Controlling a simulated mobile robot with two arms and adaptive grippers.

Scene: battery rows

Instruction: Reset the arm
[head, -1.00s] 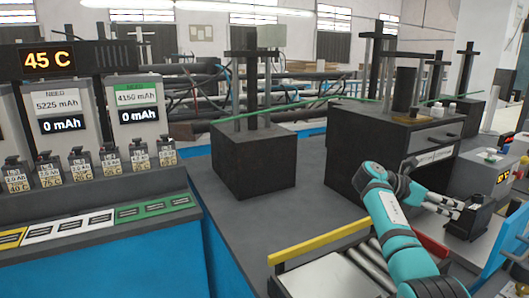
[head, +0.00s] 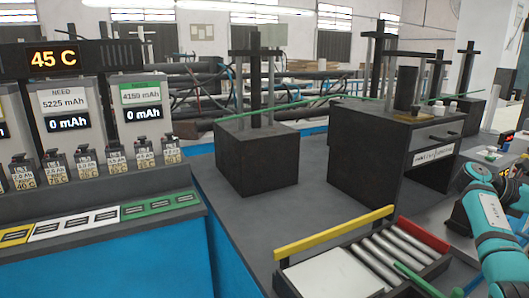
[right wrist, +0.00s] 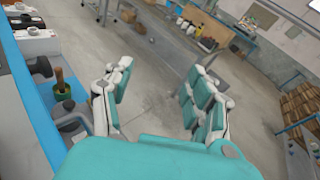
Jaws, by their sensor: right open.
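My right arm (head: 492,225) is teal and stands at the right edge of the head view; its gripper is not visible there. In the right wrist view my right gripper (right wrist: 158,103) is open, its fingers wide apart with nothing between them. The grey floor shows beyond the fingers. My left gripper is not in view.
Several small batteries (head: 115,158) stand in a row on the left counter below the charge displays (head: 142,97). A roller tray with a yellow rail (head: 333,233) lies in front. Dark box fixtures (head: 256,165) stand behind. A blue-edged bench (right wrist: 30,110) runs left of the right gripper.

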